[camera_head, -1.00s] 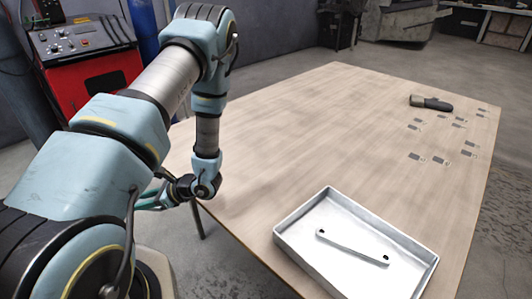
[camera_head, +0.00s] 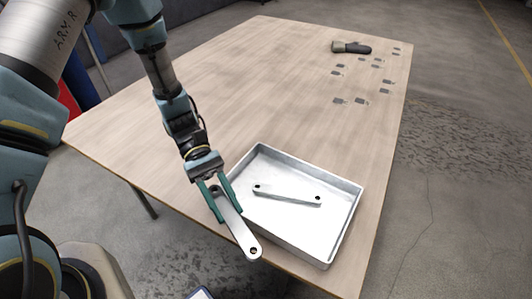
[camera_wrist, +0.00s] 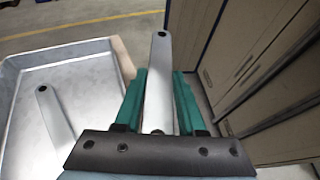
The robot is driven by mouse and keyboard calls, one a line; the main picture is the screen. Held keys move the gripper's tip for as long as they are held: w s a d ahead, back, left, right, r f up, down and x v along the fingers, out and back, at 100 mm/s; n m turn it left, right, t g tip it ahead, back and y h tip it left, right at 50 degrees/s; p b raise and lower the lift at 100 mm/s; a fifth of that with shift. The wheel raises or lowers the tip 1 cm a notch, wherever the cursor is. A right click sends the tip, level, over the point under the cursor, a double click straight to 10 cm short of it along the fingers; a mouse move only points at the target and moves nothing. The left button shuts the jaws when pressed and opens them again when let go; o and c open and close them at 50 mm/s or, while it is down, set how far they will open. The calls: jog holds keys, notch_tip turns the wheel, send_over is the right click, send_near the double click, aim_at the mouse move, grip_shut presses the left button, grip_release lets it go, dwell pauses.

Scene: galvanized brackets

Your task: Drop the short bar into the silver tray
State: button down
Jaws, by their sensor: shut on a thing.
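My gripper (camera_head: 228,213) is shut on a flat silver bar, the short bar (camera_head: 240,230), with a hole near its far end. The bar slants down from the teal fingers, and it also shows between them in the wrist view (camera_wrist: 158,75). The silver tray (camera_head: 345,222) is a shallow rectangular box at the table's near edge. The held bar is at the tray's near left side in the head view and right of the tray in the wrist view. Another silver bar (camera_head: 288,195) with end holes lies inside the tray, also in the wrist view (camera_wrist: 55,120).
The wooden table (camera_head: 240,90) is mostly clear behind the tray. A dark-handled tool (camera_head: 352,48) lies near its far right, with several small grey pieces (camera_head: 360,100) around it. Tall panels (camera_wrist: 240,60) stand to the right in the wrist view.

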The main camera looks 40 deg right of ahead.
jog(key=s+d+r+n+h, duration=0.1)
jog(key=d+r+n+h, duration=0.25)
jog(key=d, duration=0.35)
jog(key=s+d+r+n+h, duration=0.1)
jog(key=d+r+n+h, duration=0.2)
jog(key=d, duration=0.5)
notch_tip(320, 180, down, 7)
jog(key=b, duration=0.4)
jog(key=shift+s+d+t+h, duration=0.15)
jog(key=shift+d+t+h, duration=0.25)
jog(key=shift+h, duration=0.05)
jog(key=shift+c, duration=2.1)
grip_release()
jog(key=b+v, duration=0.2)
jog(key=v, duration=0.8)
jog(key=shift+w+r, duration=0.15)
jog(key=shift+w, duration=0.2)
jog(key=shift+a, duration=0.2)
